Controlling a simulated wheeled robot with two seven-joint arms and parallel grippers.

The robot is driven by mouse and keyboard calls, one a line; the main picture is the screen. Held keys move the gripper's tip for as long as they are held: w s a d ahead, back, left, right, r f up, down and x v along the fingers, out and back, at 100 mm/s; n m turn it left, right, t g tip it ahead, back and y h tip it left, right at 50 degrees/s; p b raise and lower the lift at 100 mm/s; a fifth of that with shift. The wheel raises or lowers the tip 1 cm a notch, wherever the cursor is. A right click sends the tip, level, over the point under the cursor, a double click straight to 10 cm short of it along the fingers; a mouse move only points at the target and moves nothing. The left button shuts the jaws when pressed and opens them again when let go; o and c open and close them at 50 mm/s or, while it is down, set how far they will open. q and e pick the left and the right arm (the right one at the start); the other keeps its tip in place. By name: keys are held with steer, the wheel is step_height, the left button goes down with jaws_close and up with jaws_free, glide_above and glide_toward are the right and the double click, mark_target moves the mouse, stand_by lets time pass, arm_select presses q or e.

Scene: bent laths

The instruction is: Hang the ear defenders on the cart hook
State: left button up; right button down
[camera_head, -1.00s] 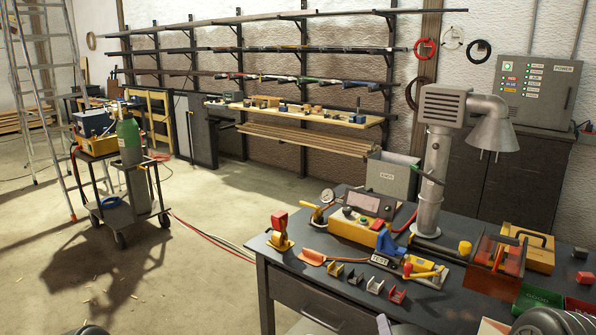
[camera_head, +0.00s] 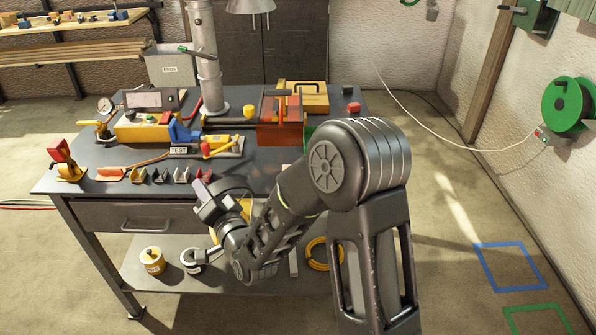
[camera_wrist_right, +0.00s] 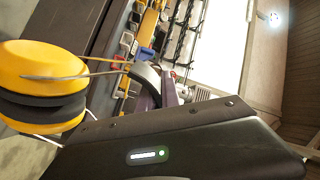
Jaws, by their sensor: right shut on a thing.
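The ear defenders have yellow cups with black cushions and a thin wire headband. In the right wrist view a yellow cup (camera_wrist_right: 45,68) fills the left side, with the headband running to the jaws. My right gripper (camera_head: 222,196) is shut on the headband and holds the ear defenders in front of the workbench's front edge. In the head view only a bit of yellow (camera_head: 246,208) shows behind my wrist; the rest is hidden. The cart and its hook are out of view now. My left gripper is not in view.
A green cable reel (camera_head: 568,103) hangs at right. Floor at right is open.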

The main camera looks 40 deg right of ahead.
mark_target(223, 180)
steer(key=d+r+h, duration=0.1)
steer(key=r, duration=0.1)
steer(key=d+r+m, duration=0.1)
steer(key=d+r, duration=0.1)
steer(key=s+d+r+h, duration=0.1)
steer(key=r, duration=0.1)
steer(key=shift+s+d+r+m+h, duration=0.1)
steer(key=shift+d+r+m+h, duration=0.2)
steer(key=shift+d, duration=0.1)
steer(key=s+d+r+m+g+h, duration=0.2)
steer(key=s+d+m+h, duration=0.3)
steer(key=d, duration=0.7)
steer(key=shift+s+d+r+g+h, duration=0.2)
steer(key=shift+s+g+h, duration=0.6)
steer(key=shift+s+h, duration=0.8)
steer(key=shift+s+y, duration=0.2)
steer(key=shift+y, duration=0.1)
steer(key=p+x, duration=0.3)
steer(key=x, duration=1.1)
steer(key=shift+w+d, duration=0.15)
steer(key=shift+w, duration=0.05)
